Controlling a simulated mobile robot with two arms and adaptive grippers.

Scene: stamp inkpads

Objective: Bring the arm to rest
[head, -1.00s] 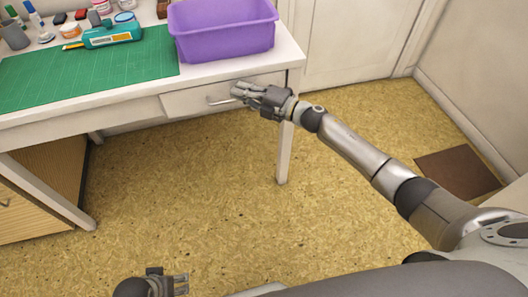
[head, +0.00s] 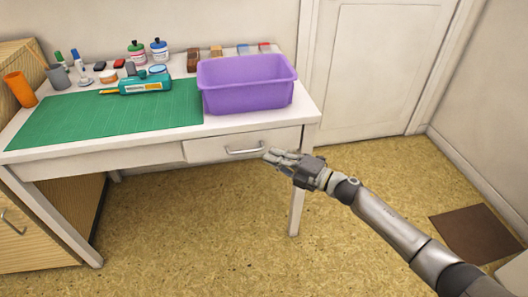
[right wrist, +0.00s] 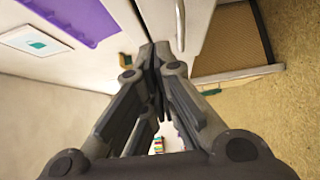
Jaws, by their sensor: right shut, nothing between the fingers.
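My right gripper (head: 270,157) is shut and empty. It is in front of the white desk, just to the right of the drawer handle (head: 244,151) in the head view, with no visible grip on it. The drawer (head: 215,147) looks closed. In the right wrist view the gripper's fingers (right wrist: 155,55) come together. My right arm (head: 385,220) reaches in from the lower right. My left gripper is out of view.
The desk holds a purple tub (head: 247,97), a green mat (head: 60,122), a teal bottle-like tool (head: 145,86) and several small bottles and blocks. An orange cup (head: 20,90) is at the left. The floor (head: 230,235) before the desk is mostly clear. A brown mat (head: 475,234) lies at right.

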